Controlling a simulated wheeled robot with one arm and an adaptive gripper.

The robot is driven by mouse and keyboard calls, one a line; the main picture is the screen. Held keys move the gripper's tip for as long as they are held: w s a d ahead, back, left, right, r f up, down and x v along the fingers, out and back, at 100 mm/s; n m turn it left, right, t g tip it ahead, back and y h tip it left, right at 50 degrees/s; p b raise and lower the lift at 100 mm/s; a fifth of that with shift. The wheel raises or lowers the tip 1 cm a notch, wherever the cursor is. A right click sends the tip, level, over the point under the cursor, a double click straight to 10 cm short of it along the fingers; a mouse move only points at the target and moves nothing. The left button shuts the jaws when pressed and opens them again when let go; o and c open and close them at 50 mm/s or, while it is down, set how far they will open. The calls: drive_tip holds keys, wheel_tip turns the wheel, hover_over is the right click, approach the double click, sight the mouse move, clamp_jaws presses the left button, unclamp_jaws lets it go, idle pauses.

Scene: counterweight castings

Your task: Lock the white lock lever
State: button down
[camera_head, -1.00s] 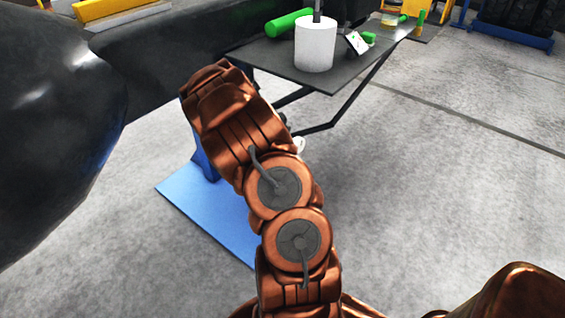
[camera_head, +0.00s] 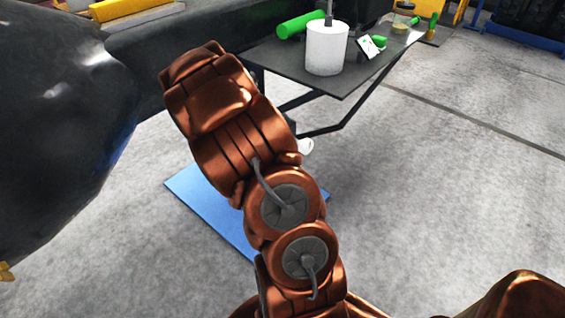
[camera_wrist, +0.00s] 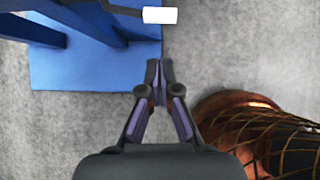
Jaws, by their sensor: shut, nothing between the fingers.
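The white lock lever shows in the wrist view as a short white grip (camera_wrist: 160,15) on a dark bent rod, near the top edge. In the head view a small white piece (camera_head: 305,146), which looks like the same grip, shows just right of my arm, below the table. My gripper (camera_wrist: 159,70) is shut and empty in the wrist view. Its fingertips point towards the white grip, with a gap of grey floor between them. In the head view my gripper is hidden behind my arm.
A blue base plate (camera_wrist: 85,72) and blue uprights stand left of the grip. A dark table (camera_head: 290,70) above holds a white cylinder (camera_head: 326,50) and a green cylinder (camera_head: 300,25). A large black casting (camera_head: 60,110) is at left. The floor at right is clear.

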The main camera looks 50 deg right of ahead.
drive_tip(key=shift+v, duration=1.9)
drive_tip(key=s+a+r+m+g, duration=0.1)
drive_tip(key=s+a+r+m, duration=0.5)
drive_tip(key=a+r+m, duration=0.35)
drive_tip(key=s+a+r+m+g+y, duration=0.1)
drive_tip(key=s+a+r+m+y, duration=0.15)
drive_tip(key=s+a, duration=0.45)
drive_tip(key=s+a+r+m+y, duration=0.1)
drive_tip(key=s+a+m+y, duration=0.2)
drive_tip(key=a, duration=0.7)
drive_tip(key=s+a+r+m+g+y, duration=0.1)
drive_tip(key=s+a+r+m+y, duration=0.15)
drive_tip(key=s+a, duration=0.5)
wheel_tip(320, 180, up, 12)
drive_tip(key=w+a+t+h+p, duration=0.1)
drive_tip(key=p, duration=1.2)
drive_tip(key=shift+w+r+m, duration=0.2)
drive_tip(key=shift+r+m, duration=0.05)
drive_tip(key=shift+m, duration=0.1)
drive_tip(key=shift+a, duration=0.2)
